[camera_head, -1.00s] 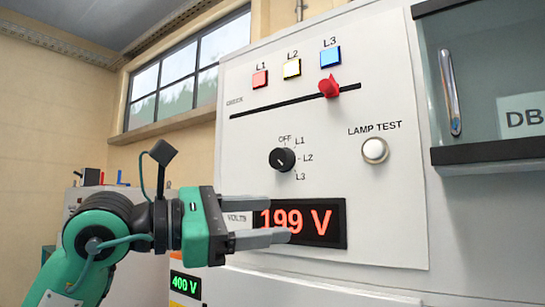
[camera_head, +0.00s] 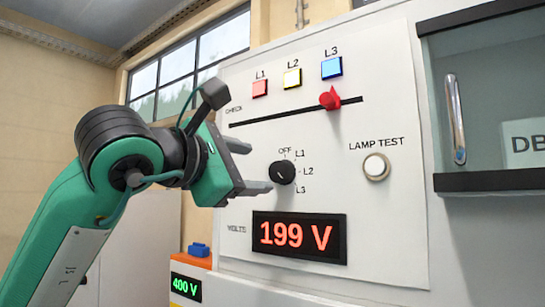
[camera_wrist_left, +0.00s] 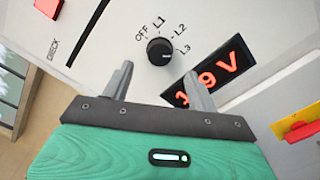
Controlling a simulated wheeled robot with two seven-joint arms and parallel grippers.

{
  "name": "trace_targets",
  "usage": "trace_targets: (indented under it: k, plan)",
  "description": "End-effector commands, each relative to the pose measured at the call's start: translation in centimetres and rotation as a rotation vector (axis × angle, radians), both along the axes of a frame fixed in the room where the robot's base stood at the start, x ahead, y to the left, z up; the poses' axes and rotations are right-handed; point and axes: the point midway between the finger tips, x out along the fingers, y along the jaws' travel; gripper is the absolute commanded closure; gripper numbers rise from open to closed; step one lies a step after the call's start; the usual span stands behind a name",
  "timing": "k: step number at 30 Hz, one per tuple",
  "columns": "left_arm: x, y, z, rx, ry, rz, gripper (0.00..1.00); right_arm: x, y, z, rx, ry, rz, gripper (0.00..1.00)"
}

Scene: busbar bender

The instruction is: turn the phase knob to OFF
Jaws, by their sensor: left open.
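The black round phase knob (camera_head: 283,172) is on the pale panel, with OFF, L1, L2 and L3 printed around its upper and right side. It also shows in the left wrist view (camera_wrist_left: 160,51), just beyond the fingertips. Its small white mark is too small to read against a label. My left gripper (camera_head: 252,167) is open and empty, just left of the knob in the head view. In the wrist view its two fingers (camera_wrist_left: 158,70) point toward the knob, which lies between their lines and looks untouched. My right gripper is out of view.
The red voltage display (camera_head: 299,237) reads 199 V below the knob. A red slider (camera_head: 330,98) sits on a slot above. Red, yellow and blue L1 to L3 lamps, a LAMP TEST button (camera_head: 376,167) and a handled cabinet door (camera_head: 490,110) are nearby.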

Motion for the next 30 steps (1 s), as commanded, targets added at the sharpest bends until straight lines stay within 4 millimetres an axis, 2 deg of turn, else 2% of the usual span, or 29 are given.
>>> trace_targets:
  k: [1,3,9,14,22,23,27,30]
  plan:
    - [0.9,-0.7,0.4,0.000,0.004,-0.002,0.41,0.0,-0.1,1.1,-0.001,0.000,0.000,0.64]
    - [2.0,-1.5,0.5,0.000,0.004,-0.002,0.41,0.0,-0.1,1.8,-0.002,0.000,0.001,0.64]
    - [4.3,-3.2,0.3,-0.002,0.001,-0.002,0.41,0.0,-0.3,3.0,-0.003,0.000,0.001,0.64]
    - [5.2,-3.7,0.1,0.000,0.001,-0.001,0.41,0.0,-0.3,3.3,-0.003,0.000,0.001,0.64]
    - [5.3,-3.8,0.0,-0.001,-0.001,0.000,0.41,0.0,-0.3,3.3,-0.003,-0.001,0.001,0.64]
    - [5.3,-3.8,0.0,-0.001,-0.001,0.000,0.43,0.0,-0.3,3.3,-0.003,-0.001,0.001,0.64]
    - [5.2,-3.8,0.0,0.000,0.000,-0.001,0.70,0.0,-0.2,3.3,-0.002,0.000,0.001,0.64]
    - [5.2,-3.8,0.0,-0.001,0.000,-0.001,0.85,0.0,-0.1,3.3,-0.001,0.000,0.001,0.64]
